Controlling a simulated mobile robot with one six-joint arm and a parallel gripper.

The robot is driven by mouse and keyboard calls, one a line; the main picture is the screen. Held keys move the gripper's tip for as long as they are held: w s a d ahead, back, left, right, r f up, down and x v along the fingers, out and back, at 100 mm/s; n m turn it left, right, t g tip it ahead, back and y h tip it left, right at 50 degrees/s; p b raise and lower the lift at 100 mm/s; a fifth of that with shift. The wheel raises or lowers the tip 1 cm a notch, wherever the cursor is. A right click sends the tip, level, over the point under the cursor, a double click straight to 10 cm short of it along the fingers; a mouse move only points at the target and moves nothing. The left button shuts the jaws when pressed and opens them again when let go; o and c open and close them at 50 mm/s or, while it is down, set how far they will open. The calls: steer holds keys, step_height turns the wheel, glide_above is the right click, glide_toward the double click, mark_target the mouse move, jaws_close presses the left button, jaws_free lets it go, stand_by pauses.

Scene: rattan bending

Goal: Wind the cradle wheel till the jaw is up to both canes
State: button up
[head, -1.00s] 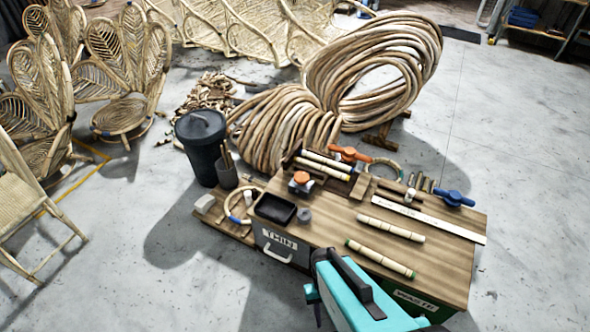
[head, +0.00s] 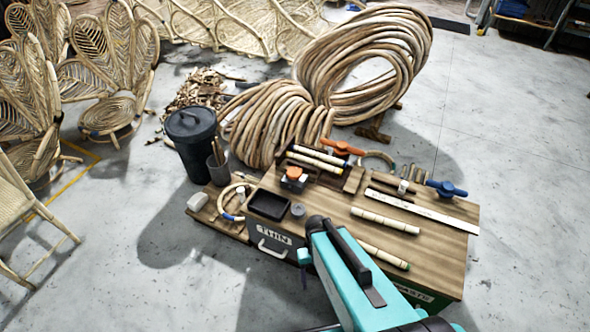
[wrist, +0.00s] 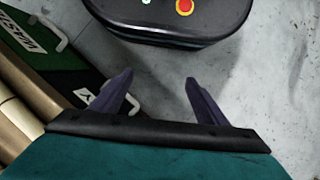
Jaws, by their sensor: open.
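The cradle (head: 341,180) is a dark wooden holder on the bench, behind the black tray. Two pale canes (head: 318,158) lie side by side in it. An orange winged handle (head: 343,147), which looks like the cradle wheel, is at its far right end. The gap between jaw and canes is too small to make out. My gripper (wrist: 160,92) shows in the wrist view, open and empty, its two dark fingers apart above the floor beside the bench.
An orange-topped knob (head: 294,174), a black tray (head: 268,205) and a blue winged handle (head: 446,188) are on the bench. Loose canes (head: 386,220) and a pale ruler (head: 425,211) lie to the right. A dark bin (head: 192,140) stands left; big cane coils (head: 365,65) lie behind.

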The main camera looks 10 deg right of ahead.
steer(key=w+r+n+t, duration=0.1)
steer(key=w+r+t, duration=0.1)
steer(key=w+r, duration=0.6)
steer(key=w+r+n+t, duration=0.1)
steer(key=w+r, duration=0.3)
steer(key=w, duration=0.8)
step_height(320, 180, up, 10)
steer(key=r+n, duration=0.1)
steer(key=n, duration=1.2)
glide_above(294, 172)
steer(key=shift+w+d+f+t, duration=0.1)
steer(key=shift+f+t, duration=0.15)
steer(key=shift+t, duration=0.05)
steer(key=shift+f, duration=0.2)
step_height(294, 172, down, 14)
steer(key=shift+r+p, duration=0.25)
steer(key=shift+p, duration=0.05)
